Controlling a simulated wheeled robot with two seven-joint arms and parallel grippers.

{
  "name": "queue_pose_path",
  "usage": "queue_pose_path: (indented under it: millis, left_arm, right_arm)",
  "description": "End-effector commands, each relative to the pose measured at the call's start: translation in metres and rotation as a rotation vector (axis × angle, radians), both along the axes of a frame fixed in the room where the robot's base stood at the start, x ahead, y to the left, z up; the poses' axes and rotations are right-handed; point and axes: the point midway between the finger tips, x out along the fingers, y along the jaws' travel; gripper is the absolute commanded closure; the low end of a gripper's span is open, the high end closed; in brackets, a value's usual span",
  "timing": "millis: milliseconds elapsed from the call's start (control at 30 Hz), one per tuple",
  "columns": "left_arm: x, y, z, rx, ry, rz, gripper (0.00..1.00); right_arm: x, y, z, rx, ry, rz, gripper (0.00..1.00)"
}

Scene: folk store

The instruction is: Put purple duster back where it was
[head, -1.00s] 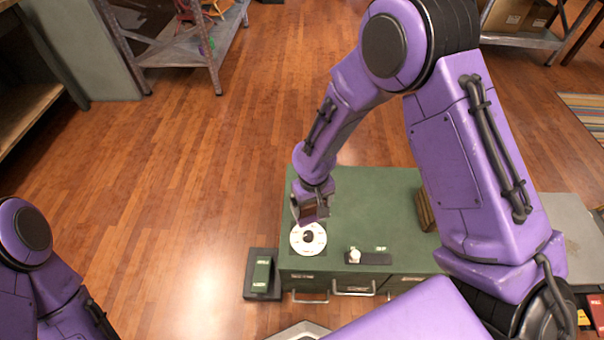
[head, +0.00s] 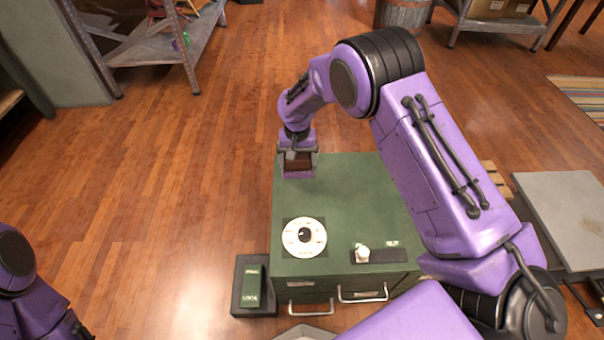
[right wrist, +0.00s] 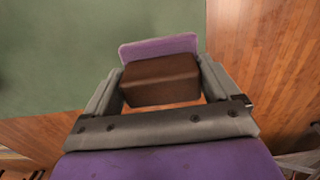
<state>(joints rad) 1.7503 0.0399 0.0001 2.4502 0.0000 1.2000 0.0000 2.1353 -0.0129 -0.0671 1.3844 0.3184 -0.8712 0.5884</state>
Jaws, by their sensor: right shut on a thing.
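The duster (right wrist: 160,80) is a brown block with a purple pad along one side, seen in the right wrist view between my gripper's fingers. My right gripper (head: 298,158) is shut on it. In the head view the duster (head: 298,173) is at the far left corner of the green cabinet top (head: 350,200), purple side down. I cannot tell whether it touches the top. My left arm shows at the lower left of the head view, but its gripper is out of view.
A white dial disc (head: 304,237) with a black knob lies on the cabinet top. A small white knob (head: 362,252) sits on a dark strip to its right. A green box on a dark base (head: 253,288) stands at the left. Open wooden floor lies beyond.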

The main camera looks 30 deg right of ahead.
Motion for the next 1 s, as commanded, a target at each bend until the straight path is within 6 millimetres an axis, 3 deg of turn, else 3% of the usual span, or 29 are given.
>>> queue_pose_path:
  millis: [33, 100, 367, 500, 867, 900, 1000]
  left_arm:
    - [0.000, 0.000, -0.009, 0.000, 0.000, 0.000, 0.59]
    - [0.000, 0.000, -0.013, 0.000, 0.000, 0.000, 0.59]
    - [0.000, 0.000, -0.021, 0.000, 0.000, 0.000, 0.59]
    - [0.000, 0.000, -0.026, 0.000, 0.000, 0.000, 0.59]
    - [0.000, 0.000, -0.027, 0.000, 0.000, 0.000, 0.59]
    - [0.000, 0.000, -0.026, 0.000, 0.000, 0.000, 0.59]
    - [0.000, 0.000, -0.026, 0.000, 0.000, 0.000, 0.59]
  right_arm:
    - [0.005, -0.006, -0.020, 0.002, 0.006, 0.000, 0.35]
    - [0.013, -0.015, -0.033, 0.001, 0.005, 0.000, 0.35]
    - [0.028, -0.030, -0.057, 0.001, 0.004, 0.000, 0.35]
    - [0.026, -0.029, -0.081, 0.000, 0.005, 0.002, 0.35]
    - [0.027, -0.029, -0.086, 0.001, 0.004, 0.002, 0.35]
    - [0.027, -0.029, -0.085, 0.000, 0.003, 0.001, 0.00]
    - [0.027, -0.029, -0.085, 0.001, 0.004, 0.001, 0.00]
